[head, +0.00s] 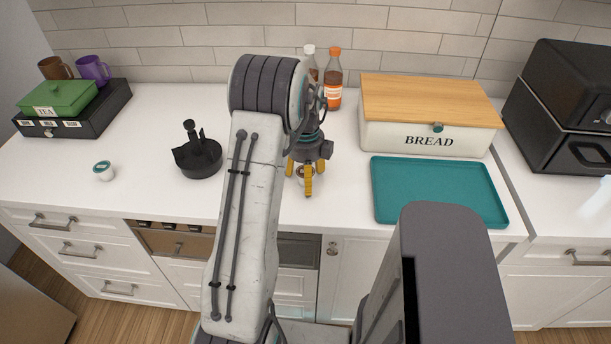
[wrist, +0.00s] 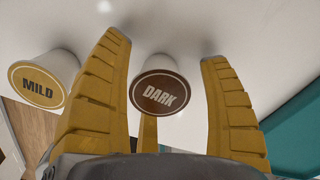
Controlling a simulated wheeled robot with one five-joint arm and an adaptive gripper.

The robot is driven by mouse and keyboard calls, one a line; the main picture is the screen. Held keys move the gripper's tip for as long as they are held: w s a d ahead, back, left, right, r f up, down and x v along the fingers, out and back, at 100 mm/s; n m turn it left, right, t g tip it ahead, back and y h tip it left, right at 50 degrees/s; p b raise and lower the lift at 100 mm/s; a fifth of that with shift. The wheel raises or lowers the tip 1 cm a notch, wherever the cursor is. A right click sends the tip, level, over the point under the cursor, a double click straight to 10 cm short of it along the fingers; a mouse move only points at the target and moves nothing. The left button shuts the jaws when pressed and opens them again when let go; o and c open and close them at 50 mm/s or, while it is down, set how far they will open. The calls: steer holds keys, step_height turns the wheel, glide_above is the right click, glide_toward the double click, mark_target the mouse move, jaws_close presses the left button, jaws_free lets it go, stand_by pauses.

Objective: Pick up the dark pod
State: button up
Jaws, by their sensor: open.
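The dark pod (wrist: 157,91) has a brown lid lettered DARK and a pale body. In the wrist view it sits on the white counter between the yellow fingers of my gripper (wrist: 166,50), which is open around it, with a visible gap on the right. In the head view my gripper (head: 305,177) points down at the counter, left of the teal tray. There the pod shows only in part between the fingers. A pod with a gold lid lettered MILD (wrist: 42,82) stands just outside the left finger in the wrist view. My arm hides some counter in the head view.
A teal-lidded pod (head: 103,171) sits far left. A black pan-like holder (head: 199,160) stands left of my arm. The teal tray (head: 437,188) and bread box (head: 427,139) are on the right. Two bottles (head: 333,78) stand behind my gripper. The counter between pod and holder is clear.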

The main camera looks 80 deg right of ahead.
steer(key=shift+c, duration=0.3)
steer(key=c, duration=0.9)
steer(key=shift+r, duration=0.1)
